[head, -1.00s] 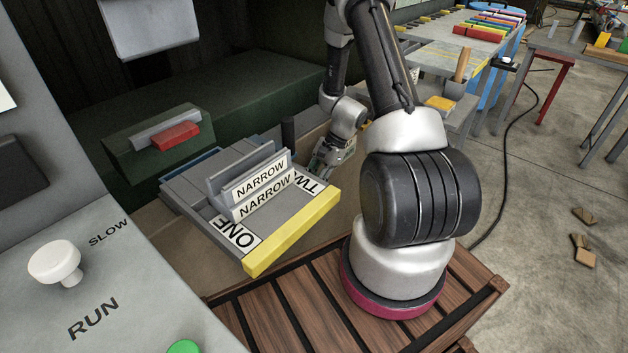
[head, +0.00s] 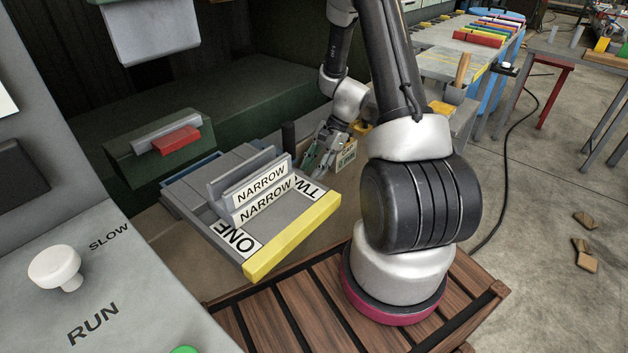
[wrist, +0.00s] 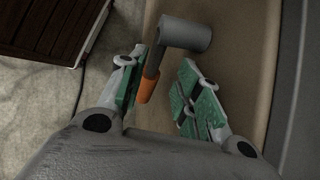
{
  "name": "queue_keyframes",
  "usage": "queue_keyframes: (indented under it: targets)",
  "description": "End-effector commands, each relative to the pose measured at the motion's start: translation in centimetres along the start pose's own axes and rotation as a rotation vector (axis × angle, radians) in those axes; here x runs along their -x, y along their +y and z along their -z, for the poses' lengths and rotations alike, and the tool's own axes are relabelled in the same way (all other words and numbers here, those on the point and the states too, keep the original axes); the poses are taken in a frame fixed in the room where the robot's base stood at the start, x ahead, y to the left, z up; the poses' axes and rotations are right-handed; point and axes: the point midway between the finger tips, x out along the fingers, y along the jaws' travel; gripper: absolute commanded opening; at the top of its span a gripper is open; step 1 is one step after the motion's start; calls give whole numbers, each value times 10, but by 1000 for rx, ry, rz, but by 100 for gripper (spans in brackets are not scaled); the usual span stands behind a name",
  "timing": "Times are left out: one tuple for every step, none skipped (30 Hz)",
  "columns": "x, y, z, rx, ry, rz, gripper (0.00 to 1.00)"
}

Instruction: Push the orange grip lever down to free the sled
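The lever shows in the wrist view with an orange grip (wrist: 148,90), a dark shaft and a grey cylinder (wrist: 186,34) at its far end. My gripper (wrist: 163,62) is open, with green-padded fingers. The orange grip lies between them, nearer the left finger; I cannot tell whether they touch. In the head view my gripper (head: 322,152) is just beyond the right rear of a grey slab with a yellow front edge (head: 292,236), labelled ONE, TWO and NARROW, possibly the sled. The orange grip is not clearly visible in the head view.
A small lettered plate (head: 346,156) stands beside my gripper. A control panel with a white knob (head: 55,264) is at the left. A green block with a red bar (head: 176,140) stands behind the slab. A slatted wooden platform (head: 285,309) is in front.

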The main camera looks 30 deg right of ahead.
Motion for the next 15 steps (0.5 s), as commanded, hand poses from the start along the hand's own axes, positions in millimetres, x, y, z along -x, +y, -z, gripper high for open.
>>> queue_keyframes:
  targets:
    - [8,-2,-4,3,2,2,33]
    - [11,-2,-6,2,2,3,33]
    - [15,-3,-9,1,1,2,33]
    - [18,-3,-10,1,1,2,33]
    - [20,-3,-12,1,0,1,33]
    - [22,-3,-13,2,1,1,33]
    - [23,-3,-14,1,1,1,33]
    - [24,-3,-14,1,1,0,33]
    - [24,-3,-14,1,0,0,33]
    - [24,-3,-15,0,0,0,33]
    - [24,-3,-15,0,0,0,33]
    - [24,-3,-14,0,0,0,33]
    - [24,-3,-14,0,0,0,33]
    - [24,-3,-14,0,0,0,33]
    - [24,-3,-14,0,0,0,32]
